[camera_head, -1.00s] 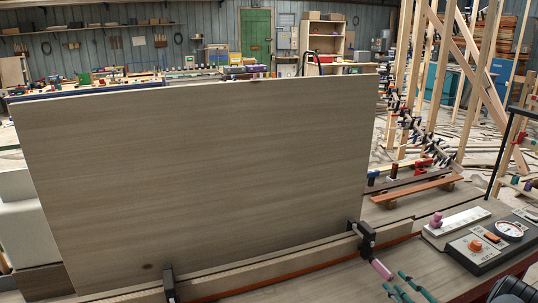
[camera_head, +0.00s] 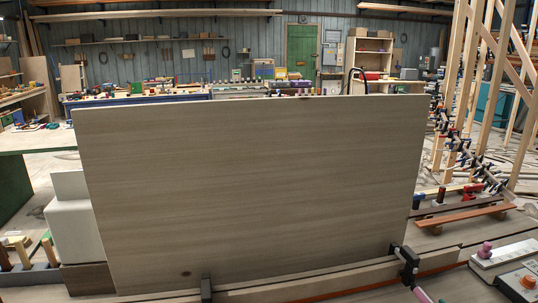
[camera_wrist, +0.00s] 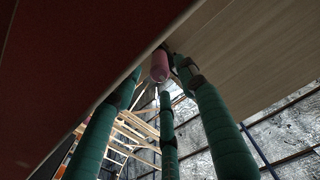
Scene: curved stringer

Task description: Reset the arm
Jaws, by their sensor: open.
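My gripper (camera_wrist: 164,88) shows in the wrist view as green-wrapped fingers, spread open. A clamp's pink handle (camera_wrist: 160,65) appears near the fingertips, at the edge of a wooden surface; I cannot tell whether they touch. In the head view only small teal bits of my gripper show at the bottom edge, right of the pink handle (camera_head: 422,294). The black clamp (camera_head: 405,262) with that handle sits on the long wooden strip (camera_head: 345,284) at the foot of a large upright board (camera_head: 250,190). A second black clamp (camera_head: 206,289) is further left.
The upright board blocks much of the view behind it. A control box (camera_head: 521,283) and a white strip with a pink knob (camera_head: 503,252) lie at the right. A reddish wooden bar (camera_head: 465,215) lies behind them. Tall timber posts (camera_head: 485,80) stand at the back right.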

